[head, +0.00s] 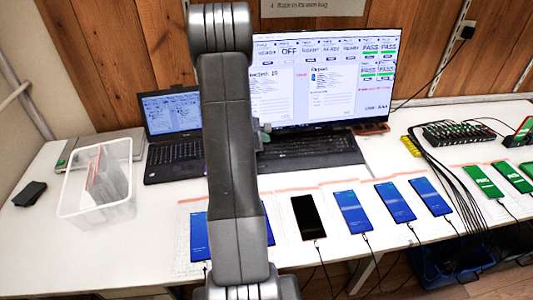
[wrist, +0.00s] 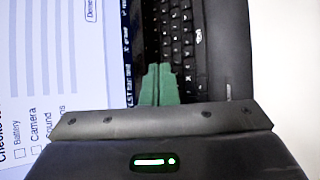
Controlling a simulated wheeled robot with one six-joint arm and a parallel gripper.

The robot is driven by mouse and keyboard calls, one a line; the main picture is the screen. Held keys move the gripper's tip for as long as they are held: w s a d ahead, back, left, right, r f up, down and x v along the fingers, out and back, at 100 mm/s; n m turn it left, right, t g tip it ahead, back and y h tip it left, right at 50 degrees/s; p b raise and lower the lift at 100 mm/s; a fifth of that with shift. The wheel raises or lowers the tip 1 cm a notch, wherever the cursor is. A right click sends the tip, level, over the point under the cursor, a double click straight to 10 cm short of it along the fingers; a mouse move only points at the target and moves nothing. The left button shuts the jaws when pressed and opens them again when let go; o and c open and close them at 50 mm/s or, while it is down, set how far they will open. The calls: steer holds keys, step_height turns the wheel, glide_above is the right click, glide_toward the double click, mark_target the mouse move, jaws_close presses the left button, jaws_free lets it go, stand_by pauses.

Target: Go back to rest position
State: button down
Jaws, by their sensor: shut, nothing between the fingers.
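My gripper (wrist: 157,84) shows in the wrist view as two green fingers pressed together, with nothing between them. Past the fingertips are a black keyboard and the lit screen at left. In the head view my arm stands upright across the middle. It hides most of the gripper, and only a small part peeks out at the arm's right side, in front of the monitor (head: 345,80).
A white table (head: 150,245) holds a laptop (head: 175,158), a keyboard (head: 310,147), a clear bin (head: 120,207) with bags, and a black box (head: 30,194). Phones, including a black-screened one (head: 308,217), line the front. Cables and a blue crate (head: 450,270) are at right.

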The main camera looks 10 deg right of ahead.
steer(key=shift+f, duration=0.1)
stand_by(0.4)
steer(key=shift+f+b, duration=0.3)
steer(key=shift+f, duration=0.25)
steer(key=shift+w+r+p, duration=0.1)
steer(key=shift+r+p, duration=0.15)
steer(key=shift+p, duration=1)
steer(key=p, duration=0.3)
